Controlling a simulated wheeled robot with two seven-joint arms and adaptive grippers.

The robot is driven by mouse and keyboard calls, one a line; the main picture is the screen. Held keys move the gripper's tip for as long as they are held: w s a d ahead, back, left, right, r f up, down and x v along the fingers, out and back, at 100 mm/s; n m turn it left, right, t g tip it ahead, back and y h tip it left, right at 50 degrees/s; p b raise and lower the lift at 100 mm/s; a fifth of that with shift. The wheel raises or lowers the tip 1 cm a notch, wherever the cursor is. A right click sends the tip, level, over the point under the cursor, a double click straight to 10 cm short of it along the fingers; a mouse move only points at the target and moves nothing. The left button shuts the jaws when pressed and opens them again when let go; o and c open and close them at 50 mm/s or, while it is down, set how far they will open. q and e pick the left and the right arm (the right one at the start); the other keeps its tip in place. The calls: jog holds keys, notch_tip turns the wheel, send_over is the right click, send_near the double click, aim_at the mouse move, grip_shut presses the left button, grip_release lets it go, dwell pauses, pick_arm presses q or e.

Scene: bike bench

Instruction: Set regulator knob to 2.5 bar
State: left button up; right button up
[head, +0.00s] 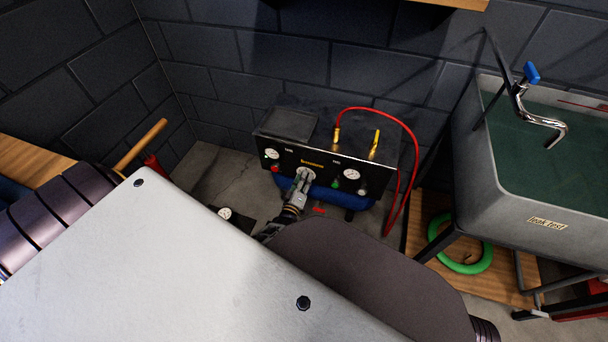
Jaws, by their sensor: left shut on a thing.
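The compressor's black front panel (318,166) faces me near the wall. A white gauge (271,154) is at its left and another gauge (352,174) at its right. My left gripper (304,178) reaches up to the middle of the panel, between the two gauges. It is shut on a pale round knob, which its fingers mostly cover; I take this as the regulator knob. The gauge needles are too small to read. A red button (275,169) and a green button (336,183) sit on the panel. My right gripper is not in view.
A red hose (413,140) arcs from the brass fitting (336,139) down the compressor's right side. A grey sink (480,190) marked "leak test" stands at the right. Another small gauge (225,213) is low, left of my gripper.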

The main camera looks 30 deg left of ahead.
pick_arm(q)
jog(key=shift+w+a+r, duration=0.1)
jog(key=shift+r, duration=0.15)
jog(key=o, duration=0.9)
jog(key=shift+o, duration=0.8)
jog(key=shift+f, duration=0.1)
jog(key=v, duration=1.2)
